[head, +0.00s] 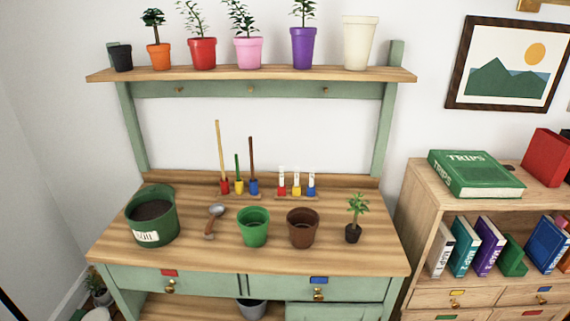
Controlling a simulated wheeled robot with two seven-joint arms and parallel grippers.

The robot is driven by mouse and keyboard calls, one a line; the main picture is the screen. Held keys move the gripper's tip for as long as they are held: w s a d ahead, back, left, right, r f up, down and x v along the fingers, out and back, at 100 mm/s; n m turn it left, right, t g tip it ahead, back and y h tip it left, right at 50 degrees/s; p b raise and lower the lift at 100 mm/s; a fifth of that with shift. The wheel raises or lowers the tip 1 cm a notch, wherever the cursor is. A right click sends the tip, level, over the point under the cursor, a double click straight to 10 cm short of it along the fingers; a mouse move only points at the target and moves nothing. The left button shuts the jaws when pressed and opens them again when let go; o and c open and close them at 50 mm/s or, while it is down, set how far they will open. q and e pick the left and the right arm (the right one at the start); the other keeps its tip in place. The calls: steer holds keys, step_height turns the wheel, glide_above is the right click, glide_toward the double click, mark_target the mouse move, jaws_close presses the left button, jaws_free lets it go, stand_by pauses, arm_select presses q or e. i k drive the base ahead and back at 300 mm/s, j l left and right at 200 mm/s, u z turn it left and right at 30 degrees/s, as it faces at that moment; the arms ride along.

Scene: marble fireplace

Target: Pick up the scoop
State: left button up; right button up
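The scoop (214,217) lies on the wooden bench top (270,262), between the green soil bucket and a green pot. Its grey metal bowl points up and away, and its brownish handle points toward the front edge. Nothing is touching it from above. Neither my left nor my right gripper shows in the head view.
The soil bucket (154,221) stands left of the scoop. A green pot (253,227), a brown pot (303,229) and a seedling (354,222) stand to its right. Holders with upright sticks (239,186) are behind. A shelf (250,75) with pots overhangs the back. The front strip is clear.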

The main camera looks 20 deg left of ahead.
mark_target(216, 209)
steer(key=u, duration=1.45)
